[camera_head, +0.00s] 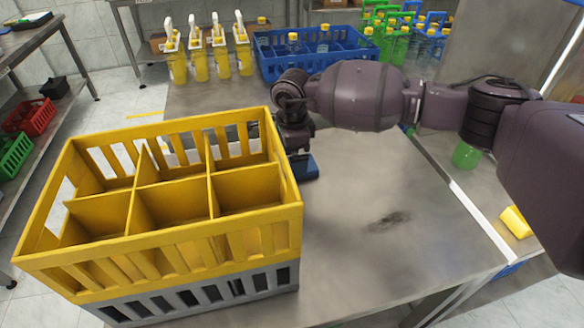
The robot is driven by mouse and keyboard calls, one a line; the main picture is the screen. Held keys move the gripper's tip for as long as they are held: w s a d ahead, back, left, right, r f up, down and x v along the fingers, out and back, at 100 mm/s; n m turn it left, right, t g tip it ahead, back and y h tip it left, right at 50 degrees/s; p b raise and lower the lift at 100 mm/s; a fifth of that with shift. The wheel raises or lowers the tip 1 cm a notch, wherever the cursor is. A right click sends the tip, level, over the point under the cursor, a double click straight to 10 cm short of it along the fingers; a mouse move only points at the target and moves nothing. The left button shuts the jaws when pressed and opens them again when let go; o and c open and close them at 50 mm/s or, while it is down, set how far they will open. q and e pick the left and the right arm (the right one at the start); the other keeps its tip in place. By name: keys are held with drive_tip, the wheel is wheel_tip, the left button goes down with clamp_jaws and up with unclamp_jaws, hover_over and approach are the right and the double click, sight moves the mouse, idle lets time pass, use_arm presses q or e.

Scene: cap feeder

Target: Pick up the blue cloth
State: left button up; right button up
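A small dark-blue item (307,169), which looks like the blue cloth, is on the metal table just right of the yellow crate. My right arm reaches in from the right, and its gripper (298,152) points down at the blue item. The wrist and the crate hide part of the gripper and the item. I cannot tell whether the fingers are open or closed on it, or whether it touches the table. My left gripper is not in view.
A yellow crate (170,228) with empty compartments stands on a grey crate (200,296) at left. A blue crate (270,68) with bottles and several yellow dispensers (197,62) stand behind. A dark smudge (388,221) marks the clear table (350,265).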

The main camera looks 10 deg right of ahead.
wheel_tip(320, 180, down, 3)
drive_tip(key=shift+f, duration=0.1)
drive_tip(key=shift+c, duration=1)
drive_tip(key=c, duration=0.8)
drive_tip(key=shift+o, duration=0.2)
wheel_tip(320, 180, up, 10)
drive_tip(key=shift+f+p, duration=0.25)
drive_tip(key=shift+p, duration=0.4)
wheel_tip(320, 180, up, 11)
drive_tip(key=p, duration=0.1)
